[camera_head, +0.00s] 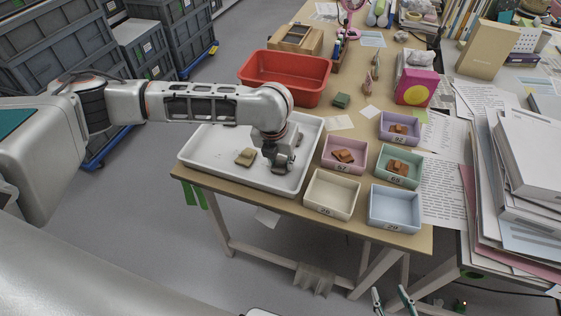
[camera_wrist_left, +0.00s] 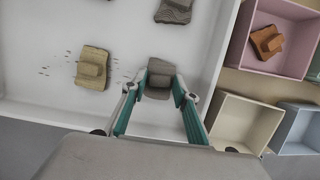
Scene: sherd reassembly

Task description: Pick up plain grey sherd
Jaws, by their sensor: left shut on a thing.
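The plain grey sherd (camera_wrist_left: 160,78) lies between the fingertips of my left gripper (camera_wrist_left: 159,92) in the left wrist view. The gripper is shut on it, with one teal-padded finger on each side. In the head view my left gripper (camera_head: 280,166) points down over the right part of the white tray (camera_head: 215,178) and largely hides the sherd. I cannot tell whether the sherd touches the tray floor. My right gripper (camera_head: 391,302) shows at the bottom edge, its fingertips apart and empty.
A yellowish sherd (camera_head: 245,157) and a ridged dark grey sherd (camera_wrist_left: 174,10) lie in the tray. To the right stand pink (camera_head: 329,166), green, purple, cream (camera_head: 311,207) and blue (camera_head: 373,219) boxes; the last two are empty. A red bin (camera_head: 262,88) stands behind the tray.

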